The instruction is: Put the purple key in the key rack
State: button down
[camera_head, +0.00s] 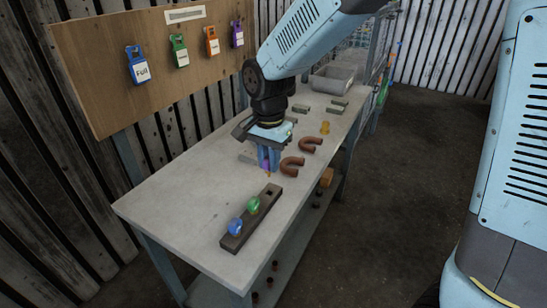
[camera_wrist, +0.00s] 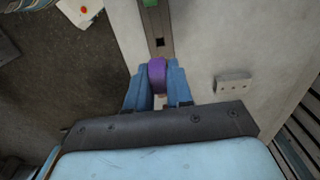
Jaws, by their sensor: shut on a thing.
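The purple key (camera_wrist: 157,75) is between the blue fingers of my gripper (camera_wrist: 156,88), which is shut on it. In the head view only a little purple (camera_head: 266,165) shows between the fingers of my gripper (camera_head: 268,163), above the bench. The key rack (camera_head: 248,226) is a dark bar near the front of the bench. It holds a blue key (camera_head: 236,226) and a green key (camera_head: 253,205), and its far end has an empty square hole (camera_head: 269,194). The rack (camera_wrist: 158,22) also shows in the wrist view, just ahead of the purple key, with its hole (camera_wrist: 160,42) uncovered.
Two brown U-shaped pipes (camera_head: 292,166) lie right of my gripper. A yellow piece (camera_head: 325,128), small grey blocks (camera_head: 301,108) and a grey bin (camera_head: 333,79) are farther back. A wooden board (camera_head: 125,60) with coloured tags stands along the left. The bench around the rack is clear.

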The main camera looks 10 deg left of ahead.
aim_at(269, 176)
jog(key=shift+f, duration=3.7)
jog(key=shift+f, duration=0.1)
jog(key=c, duration=0.9)
grip_release()
